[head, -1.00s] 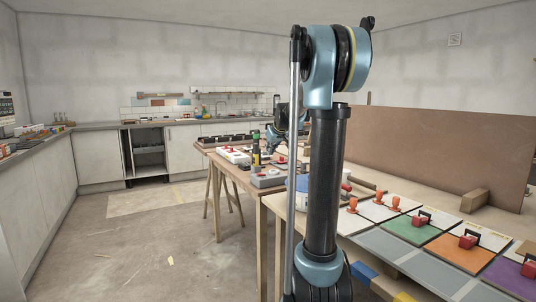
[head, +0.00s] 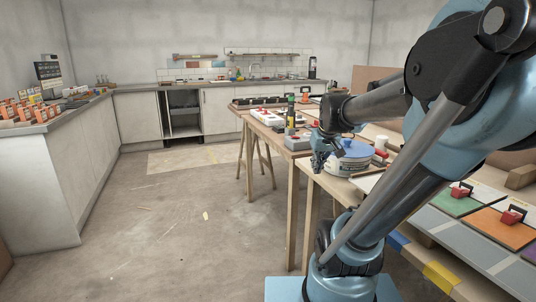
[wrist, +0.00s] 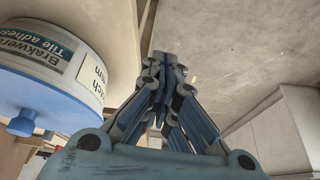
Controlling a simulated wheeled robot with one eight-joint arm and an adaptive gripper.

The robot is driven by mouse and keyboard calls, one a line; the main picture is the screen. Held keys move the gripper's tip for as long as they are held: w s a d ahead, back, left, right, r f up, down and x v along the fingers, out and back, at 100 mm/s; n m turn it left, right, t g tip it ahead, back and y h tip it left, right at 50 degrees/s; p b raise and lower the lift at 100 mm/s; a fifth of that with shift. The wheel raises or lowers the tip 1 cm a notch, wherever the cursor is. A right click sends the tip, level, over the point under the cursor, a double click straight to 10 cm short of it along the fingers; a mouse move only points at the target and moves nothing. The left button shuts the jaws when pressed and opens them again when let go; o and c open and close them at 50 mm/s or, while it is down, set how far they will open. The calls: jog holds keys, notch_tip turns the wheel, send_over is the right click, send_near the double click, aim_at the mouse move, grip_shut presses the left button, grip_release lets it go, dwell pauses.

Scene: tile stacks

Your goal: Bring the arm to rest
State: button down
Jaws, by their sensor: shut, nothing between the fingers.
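My gripper (head: 322,160) hangs at the end of my folded arm, just left of the work table's near edge and over the floor. In the wrist view my gripper (wrist: 160,115) shows its fingers closed together, with nothing between them. A white tub (head: 349,158) with a blue lid stands on the table right beside the gripper. In the wrist view the tub (wrist: 75,65) fills the left side, with a label reading "Tile adhes". I cannot tell the exact gap between tub and gripper.
Green (head: 448,203) and orange (head: 497,228) tiles with red-handled tools lie on the right table. A further trestle table (head: 262,128) holds several tools. A counter (head: 62,112) runs along the left. The floor (head: 170,225) in the middle is mostly clear.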

jog(key=s+f+m+g, duration=0.1)
jog(key=s+f, duration=0.5)
jog(key=s, duration=0.2)
jog(key=s+d+f+m+g+h, duration=0.1)
jog(key=s+f, duration=0.4)
jog(key=s, duration=0.3)
jog(key=shift+s+d+f, duration=0.3)
jog(key=shift+s+f, duration=0.05)
jog(key=shift+f, duration=0.05)
jog(key=shift+w+f+g, duration=0.2)
jog(key=shift+w+g, duration=0.1)
jog(key=shift+w, duration=0.2)
